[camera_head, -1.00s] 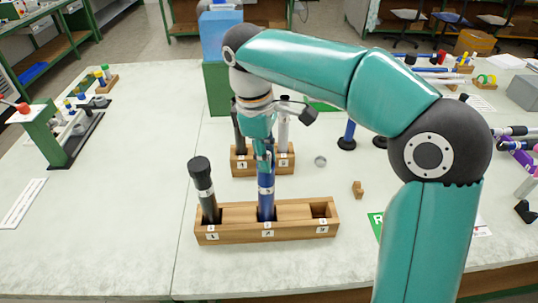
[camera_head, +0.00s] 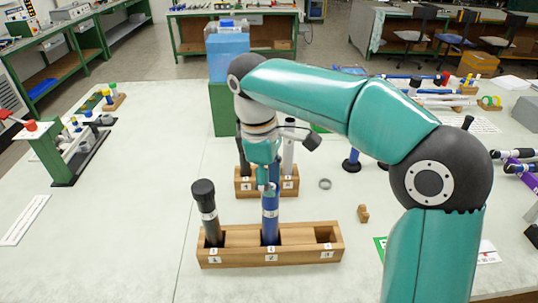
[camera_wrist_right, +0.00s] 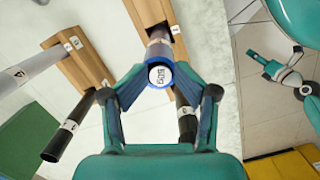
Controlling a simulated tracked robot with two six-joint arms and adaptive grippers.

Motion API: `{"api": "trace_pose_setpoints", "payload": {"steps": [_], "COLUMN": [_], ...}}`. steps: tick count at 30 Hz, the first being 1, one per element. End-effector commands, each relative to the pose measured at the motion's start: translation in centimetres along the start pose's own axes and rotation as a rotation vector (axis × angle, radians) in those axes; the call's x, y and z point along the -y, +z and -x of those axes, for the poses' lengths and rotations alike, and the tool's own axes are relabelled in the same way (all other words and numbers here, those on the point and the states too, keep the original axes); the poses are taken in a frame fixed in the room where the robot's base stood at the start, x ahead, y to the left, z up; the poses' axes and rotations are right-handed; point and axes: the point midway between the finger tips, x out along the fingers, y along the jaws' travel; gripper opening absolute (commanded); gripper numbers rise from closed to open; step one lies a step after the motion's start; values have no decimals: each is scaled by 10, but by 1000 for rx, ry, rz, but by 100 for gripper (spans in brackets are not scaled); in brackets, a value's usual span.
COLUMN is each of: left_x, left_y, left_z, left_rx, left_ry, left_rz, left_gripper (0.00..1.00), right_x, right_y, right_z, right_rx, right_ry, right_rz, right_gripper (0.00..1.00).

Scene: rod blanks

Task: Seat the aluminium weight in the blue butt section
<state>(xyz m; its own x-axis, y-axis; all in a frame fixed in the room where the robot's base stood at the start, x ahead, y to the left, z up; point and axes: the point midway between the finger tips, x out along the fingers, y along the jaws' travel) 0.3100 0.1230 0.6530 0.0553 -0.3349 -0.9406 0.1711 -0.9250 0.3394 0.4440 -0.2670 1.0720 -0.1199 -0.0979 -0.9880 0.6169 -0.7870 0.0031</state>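The blue butt section (camera_head: 270,218) stands upright in the middle of the front wooden rack (camera_head: 225,259). In the right wrist view its blue rim (camera_wrist_right: 147,84) surrounds a pale disc marked "80g", the end of the aluminium weight (camera_wrist_right: 160,74). The weight's depth in the tube cannot be judged. My right gripper (camera_head: 268,184) is at the tube's top, its fingers spread on either side of the rim, apparently without gripping. In the right wrist view, a small gripper that appears to be my left one (camera_wrist_right: 264,62) hangs at the far right; its opening is unclear.
A black-capped dark section (camera_head: 205,206) stands left in the front rack. A rear rack (camera_head: 263,194) holds further tubes. The table's left part is mostly clear.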

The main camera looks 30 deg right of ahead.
Motion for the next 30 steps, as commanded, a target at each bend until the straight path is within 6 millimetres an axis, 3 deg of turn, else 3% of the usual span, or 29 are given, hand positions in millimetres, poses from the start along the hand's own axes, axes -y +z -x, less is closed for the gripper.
{"api": "trace_pose_setpoints", "payload": {"steps": [12, 18, 30], "left_x": [-8, -11, -12], "left_y": [0, 0, 0], "left_z": [21, 31, 34], "left_rx": [0, 0, 0], "left_ry": [0, 0, 0], "left_rz": [0, 0, 0], "left_gripper": [63, 63, 63], "right_x": [0, -1, 0], "right_y": [0, 1, 2], "right_z": [83, 116, 128], "right_rx": [-7, -5, -4], "right_ry": [5, 5, 4], "right_rz": [-1, -2, -1], "right_gripper": [48, 48, 48]}}
